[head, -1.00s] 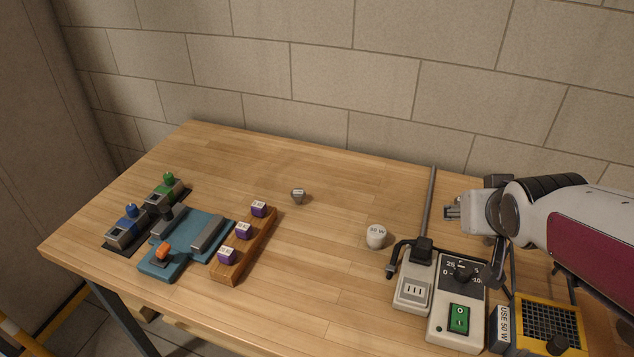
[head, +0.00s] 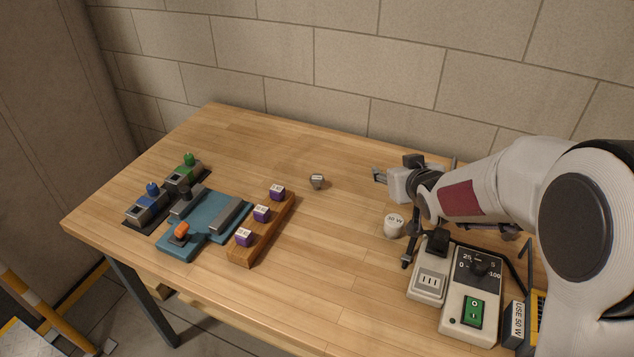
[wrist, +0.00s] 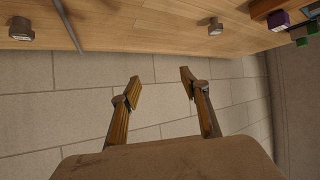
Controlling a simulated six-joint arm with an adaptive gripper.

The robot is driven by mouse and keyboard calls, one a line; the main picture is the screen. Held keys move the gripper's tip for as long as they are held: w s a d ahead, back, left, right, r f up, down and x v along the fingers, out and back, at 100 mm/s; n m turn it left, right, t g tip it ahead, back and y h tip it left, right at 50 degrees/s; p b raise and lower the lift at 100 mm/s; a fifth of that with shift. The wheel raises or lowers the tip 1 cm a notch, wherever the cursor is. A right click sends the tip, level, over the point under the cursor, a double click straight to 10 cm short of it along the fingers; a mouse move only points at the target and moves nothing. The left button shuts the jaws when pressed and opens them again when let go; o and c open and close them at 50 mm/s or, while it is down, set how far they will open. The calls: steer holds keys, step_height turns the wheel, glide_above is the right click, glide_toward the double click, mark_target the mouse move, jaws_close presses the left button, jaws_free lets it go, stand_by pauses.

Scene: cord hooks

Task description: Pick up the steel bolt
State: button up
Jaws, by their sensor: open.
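The steel bolt (head: 317,181) is a small grey metal piece with a pale labelled top, standing alone on the bare wood in the middle of the table. It also shows near the top right of the wrist view (wrist: 215,27). My gripper (head: 379,175) is to the right of the bolt in the head view, raised above the table and apart from it. In the wrist view its two fingers (wrist: 160,82) are spread with nothing between them. The wall is behind the fingers there, and the bolt lies beyond the right fingertip.
A control box (head: 474,297) with a green switch is at the right. A wooden rack (head: 262,231) with purple blocks and a blue fixture (head: 208,222) are at the left. Wood around the bolt is clear.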

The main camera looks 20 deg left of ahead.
steer(key=a+f+n+y, duration=0.1)
steer(key=a+f+y, duration=0.1)
steer(key=a+f, duration=0.45)
steer(key=n+g+y, duration=0.1)
steer(key=n+y, duration=0.1)
glide_toward(320, 182)
steer(key=x, duration=0.3)
steer(key=shift+s, duration=0.15)
steer(key=shift+x, duration=1.3)
steer(key=shift+a, duration=0.1)
steer(key=shift+x, duration=2.55)
steer(key=c, duration=1.2)
